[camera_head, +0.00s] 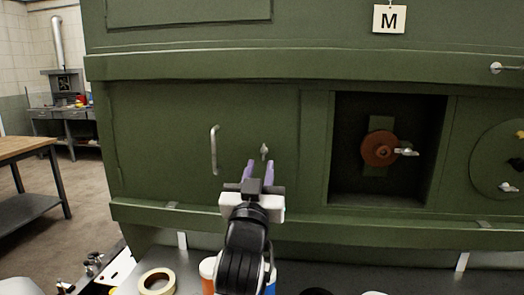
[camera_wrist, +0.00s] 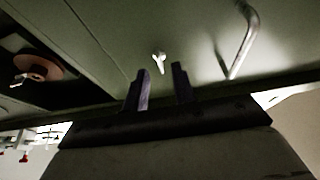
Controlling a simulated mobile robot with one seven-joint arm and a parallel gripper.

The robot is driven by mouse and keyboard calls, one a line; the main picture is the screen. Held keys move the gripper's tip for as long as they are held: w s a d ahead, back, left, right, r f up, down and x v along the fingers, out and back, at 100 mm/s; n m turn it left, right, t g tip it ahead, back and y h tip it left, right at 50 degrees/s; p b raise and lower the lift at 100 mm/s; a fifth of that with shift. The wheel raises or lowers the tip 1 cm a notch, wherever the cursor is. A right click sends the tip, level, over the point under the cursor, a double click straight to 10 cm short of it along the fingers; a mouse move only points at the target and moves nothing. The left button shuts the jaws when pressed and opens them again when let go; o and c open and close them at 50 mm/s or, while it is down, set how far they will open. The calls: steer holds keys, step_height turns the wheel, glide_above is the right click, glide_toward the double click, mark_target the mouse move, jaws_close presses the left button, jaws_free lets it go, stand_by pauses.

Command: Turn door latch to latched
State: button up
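The door latch (camera_head: 264,150) is a small silver winged knob on the green door panel (camera_head: 160,130), right of the door's bar handle (camera_head: 214,150). It looks roughly upright in the head view. My gripper (camera_head: 260,168) is just below the latch in the head view, with its two purple-grey fingers pointing at the door. In the wrist view the latch (camera_wrist: 159,62) shows beyond and between the fingertips (camera_wrist: 161,74). The fingers are apart with nothing between them. I cannot tell the exact gap to the latch.
A recess (camera_head: 388,185) to the right holds a red-brown round valve (camera_head: 380,149) with a silver wing handle. A ledge (camera_head: 320,228) runs below the door. A tape roll (camera_head: 157,282) lies on the grey surface underneath. A wooden table (camera_head: 30,150) stands at far left.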

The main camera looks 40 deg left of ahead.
mark_target(263, 156)
steer(key=shift+p+x, duration=0.4)
steer(key=shift+x, duration=1.35)
jaws_close()
